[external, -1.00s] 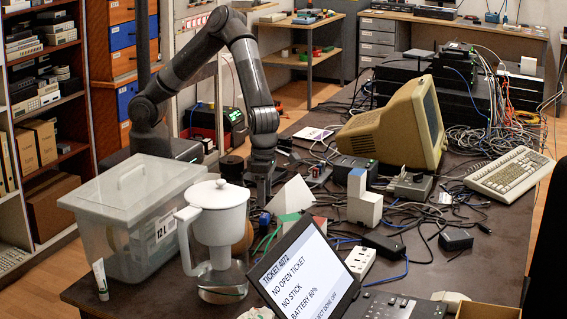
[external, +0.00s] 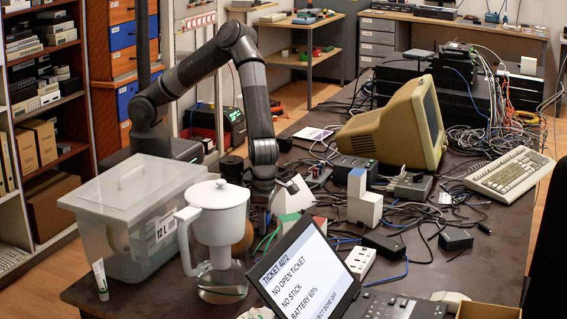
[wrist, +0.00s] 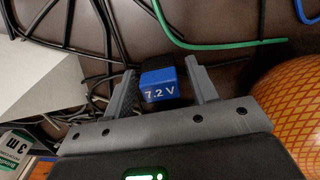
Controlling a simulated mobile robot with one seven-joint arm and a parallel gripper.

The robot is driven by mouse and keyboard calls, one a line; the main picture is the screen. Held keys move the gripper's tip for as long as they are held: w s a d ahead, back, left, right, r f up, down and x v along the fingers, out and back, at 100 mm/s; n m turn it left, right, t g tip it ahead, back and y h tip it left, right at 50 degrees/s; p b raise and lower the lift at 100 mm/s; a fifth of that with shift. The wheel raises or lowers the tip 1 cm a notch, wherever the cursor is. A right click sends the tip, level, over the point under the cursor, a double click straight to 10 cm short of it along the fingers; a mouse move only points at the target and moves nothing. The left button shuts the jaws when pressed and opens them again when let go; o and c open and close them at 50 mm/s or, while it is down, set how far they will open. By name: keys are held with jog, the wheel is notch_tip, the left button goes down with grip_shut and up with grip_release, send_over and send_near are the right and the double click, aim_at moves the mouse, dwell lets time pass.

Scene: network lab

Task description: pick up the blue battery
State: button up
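The blue battery (wrist: 158,91) has a dark top and a "7.2 V" label on its blue side. In the wrist view it stands between the fingers of my gripper (wrist: 161,76), near the fingertips. The gripper is open, one finger on each side, with a small gap visible beside the battery. In the external view my gripper (external: 261,222) is low over the table behind the white jug. I cannot make out the battery clearly there.
An orange patterned round object (wrist: 290,105) is close on the right in the wrist view. A white block (wrist: 38,75) and black cables lie left, a green cable (wrist: 215,44) beyond. In the external view the jug (external: 218,225) and laptop (external: 303,270) stand in front.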

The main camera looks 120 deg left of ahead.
jog(key=c, duration=0.9)
jog(key=shift+r, duration=0.15)
jog(key=shift+c, duration=0.2)
